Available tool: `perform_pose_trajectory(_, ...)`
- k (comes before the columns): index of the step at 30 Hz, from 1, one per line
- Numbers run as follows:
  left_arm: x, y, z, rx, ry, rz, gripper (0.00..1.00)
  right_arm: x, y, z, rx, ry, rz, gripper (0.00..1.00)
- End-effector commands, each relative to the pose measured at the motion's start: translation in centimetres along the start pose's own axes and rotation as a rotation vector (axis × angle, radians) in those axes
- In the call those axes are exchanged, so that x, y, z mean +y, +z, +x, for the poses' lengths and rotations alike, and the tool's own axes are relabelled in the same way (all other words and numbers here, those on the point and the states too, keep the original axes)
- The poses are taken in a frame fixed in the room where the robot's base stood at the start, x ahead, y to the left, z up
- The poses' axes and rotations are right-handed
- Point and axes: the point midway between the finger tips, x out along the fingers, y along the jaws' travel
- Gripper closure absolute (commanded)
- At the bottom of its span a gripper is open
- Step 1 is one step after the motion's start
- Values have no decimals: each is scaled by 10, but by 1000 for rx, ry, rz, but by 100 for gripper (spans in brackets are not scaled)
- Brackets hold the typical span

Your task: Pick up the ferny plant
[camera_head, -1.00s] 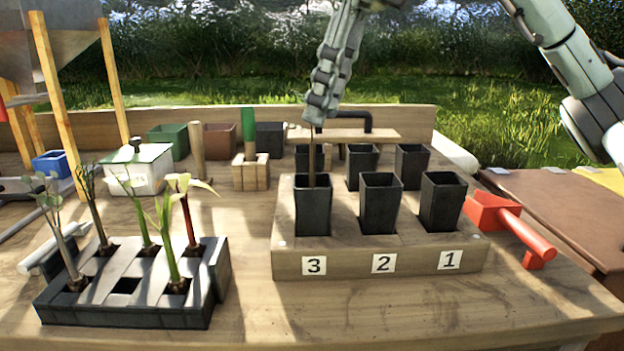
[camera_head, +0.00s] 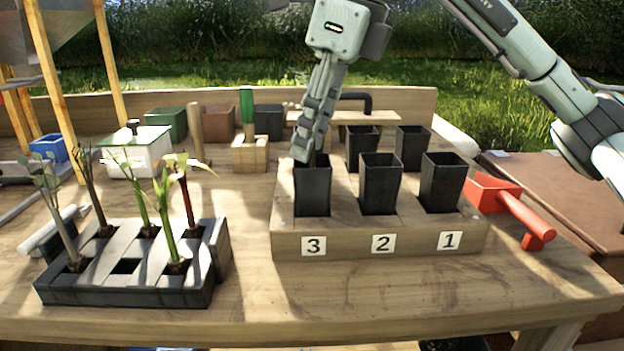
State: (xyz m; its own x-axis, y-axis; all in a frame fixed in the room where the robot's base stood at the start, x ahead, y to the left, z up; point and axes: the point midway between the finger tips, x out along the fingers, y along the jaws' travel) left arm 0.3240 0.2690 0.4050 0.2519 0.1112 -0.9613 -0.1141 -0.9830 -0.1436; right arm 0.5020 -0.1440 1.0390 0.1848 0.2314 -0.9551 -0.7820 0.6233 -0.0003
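The black plant tray (camera_head: 125,293) stands at the left front with several upright plants in its slots. I cannot tell for sure which plant is the ferny one. A thin-leaved green plant (camera_head: 141,197) is in the back row and a dark, narrow-leaved plant (camera_head: 94,198) left of it. The front middle slot is empty. My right gripper (camera_head: 305,155) points down at the rim of black pot 3 (camera_head: 312,192). My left gripper is out of view.
The wooden pot block (camera_head: 345,240) holds several black pots, with labels 3, 2 and 1 in front. A red scoop (camera_head: 513,208) lies at its right. A white box (camera_head: 136,150) and a green-handled tool (camera_head: 247,118) stand behind. Bare tabletop lies in front.

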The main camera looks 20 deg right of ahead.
Motion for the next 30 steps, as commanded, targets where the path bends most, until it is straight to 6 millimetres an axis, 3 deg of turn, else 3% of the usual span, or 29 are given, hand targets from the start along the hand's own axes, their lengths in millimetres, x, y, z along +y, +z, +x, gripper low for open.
perform_pose_trajectory(1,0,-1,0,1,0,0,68,0,0,0,0,0,0,79)
perform_pose_trajectory(6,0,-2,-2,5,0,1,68,0,0,0,0,0,0,100)
perform_pose_trajectory(17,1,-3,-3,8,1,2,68,0,1,-2,0,0,0,100)
perform_pose_trajectory(22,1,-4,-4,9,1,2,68,0,8,-23,-3,0,-1,100)
perform_pose_trajectory(30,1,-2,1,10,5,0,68,0,24,-76,-2,-3,-1,100)
